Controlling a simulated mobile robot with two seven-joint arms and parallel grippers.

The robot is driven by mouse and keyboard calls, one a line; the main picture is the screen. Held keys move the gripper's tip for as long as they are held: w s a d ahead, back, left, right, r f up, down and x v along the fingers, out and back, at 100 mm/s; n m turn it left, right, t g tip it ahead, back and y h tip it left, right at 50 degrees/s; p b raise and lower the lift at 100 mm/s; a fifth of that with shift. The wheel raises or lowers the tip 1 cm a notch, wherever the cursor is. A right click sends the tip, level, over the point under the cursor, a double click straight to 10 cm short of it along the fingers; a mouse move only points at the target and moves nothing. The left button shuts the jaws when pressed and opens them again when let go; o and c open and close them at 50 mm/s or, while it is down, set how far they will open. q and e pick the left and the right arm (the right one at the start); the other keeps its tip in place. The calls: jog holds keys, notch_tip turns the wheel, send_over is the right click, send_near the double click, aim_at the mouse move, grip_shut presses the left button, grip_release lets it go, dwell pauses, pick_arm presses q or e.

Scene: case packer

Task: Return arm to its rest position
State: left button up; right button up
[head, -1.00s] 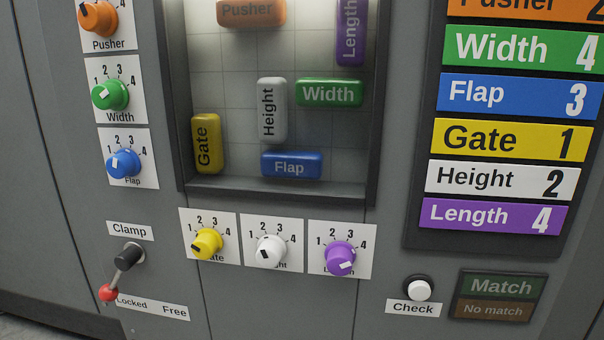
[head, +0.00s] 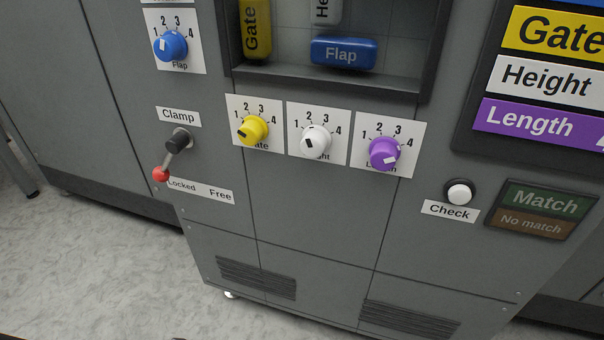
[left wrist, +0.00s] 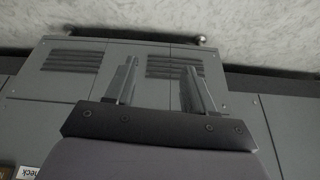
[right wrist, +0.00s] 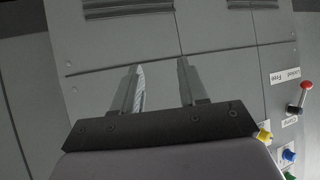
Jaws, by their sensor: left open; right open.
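My left gripper (left wrist: 157,85) is open and empty in the left wrist view, in front of the lower grey cabinet panels with their vents. My right gripper (right wrist: 160,85) is open and empty in the right wrist view, in front of a plain grey panel. Neither gripper shows in the head view. The clamp lever (head: 168,160) has its red knob hanging down toward the Locked end of its label. The yellow Gate dial (head: 252,129), white Height dial (head: 315,141) and purple Length dial (head: 384,153) sit in a row, untouched.
The grey cabinet front (head: 320,220) fills most of the head view. The white Check button (head: 460,193) sits beside the unlit-looking Match panel (head: 545,200). The blue Flap dial (head: 170,45) is at upper left. Pale floor (head: 90,270) lies clear at lower left.

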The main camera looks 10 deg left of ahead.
pick_arm(q)
jog(key=w+d+f+t+h, duration=0.2)
jog(key=w+d+f+t, duration=0.2)
jog(key=w+d+t, duration=0.15)
jog(key=a+r+p, duration=0.3)
jog(key=r+p, duration=1.3)
jog(key=p, duration=0.4)
jog(key=shift+s+a, duration=0.15)
jog(key=shift+s, duration=0.15)
pick_arm(e)
notch_tip(320, 180, up, 15)
jog(key=s+d, duration=0.1)
jog(key=d, duration=0.1)
jog(key=shift+s+d+h, duration=0.4)
pick_arm(q)
jog(key=shift+f+t, duration=0.1)
jog(key=shift+t, duration=0.15)
pick_arm(e)
jog(key=shift+r, duration=0.1)
